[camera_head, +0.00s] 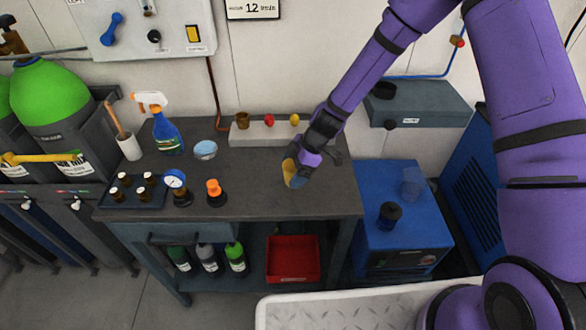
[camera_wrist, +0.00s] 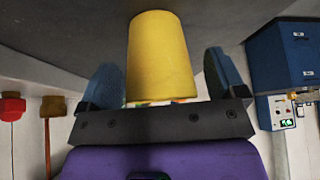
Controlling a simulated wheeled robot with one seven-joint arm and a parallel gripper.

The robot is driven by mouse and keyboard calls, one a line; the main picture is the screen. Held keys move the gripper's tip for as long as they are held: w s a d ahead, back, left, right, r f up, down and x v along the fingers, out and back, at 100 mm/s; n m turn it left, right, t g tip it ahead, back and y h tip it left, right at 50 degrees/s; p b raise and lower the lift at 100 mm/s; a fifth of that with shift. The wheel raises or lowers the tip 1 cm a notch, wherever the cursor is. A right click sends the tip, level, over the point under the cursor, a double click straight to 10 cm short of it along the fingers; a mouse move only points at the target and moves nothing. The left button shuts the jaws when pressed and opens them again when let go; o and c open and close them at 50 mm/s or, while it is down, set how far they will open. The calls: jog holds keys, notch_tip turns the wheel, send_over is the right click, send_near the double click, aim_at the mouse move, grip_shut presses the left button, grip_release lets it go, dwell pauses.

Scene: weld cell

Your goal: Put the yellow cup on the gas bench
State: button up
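The yellow cup (camera_wrist: 160,55) is between the two blue fingers of my gripper (camera_wrist: 165,80) in the wrist view. The left finger looks close against it, while a narrow gap shows at the right finger. A firm grip cannot be told. In the head view my gripper (camera_head: 291,170) reaches down over the right part of a dark grey bench (camera_head: 250,190) beside the gas cylinders, with the cup (camera_head: 298,180) at its fingers. Whether the cup touches the bench top cannot be told.
On the bench stand a spray bottle (camera_head: 167,135), gauge (camera_head: 176,184), orange-topped item (camera_head: 215,190), dark tray (camera_head: 125,205) and pale rack (camera_head: 258,133) at the back. A blue cabinet (camera_head: 395,235) stands right. The bench front near the gripper is clear.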

jog(key=s+d+r+m+h, duration=0.1)
jog(key=d+r, duration=0.3)
jog(key=r, duration=0.3)
jog(key=d+r+m+t, duration=0.1)
jog(key=d+r+m, duration=0.1)
jog(key=d+r, duration=0.35)
jog(key=s+d+r+m+h, duration=0.1)
jog(key=d+r, duration=0.1)
jog(key=r, duration=0.7)
jog(key=s+d+r+m+t+h, duration=0.2)
jog(key=s+d+r+m, duration=0.5)
jog(key=s+r, duration=0.3)
jog(key=s+d+r+m+t+h, duration=0.2)
jog(key=s+d+r+m, duration=0.6)
jog(key=s, duration=0.7)
jog(key=shift+d+r+m+t, duration=0.2)
jog(key=shift+r+m+t, duration=0.35)
jog(key=shift+r, duration=0.35)
jog(key=shift+w, duration=0.1)
jog(key=shift+c, duration=0.2)
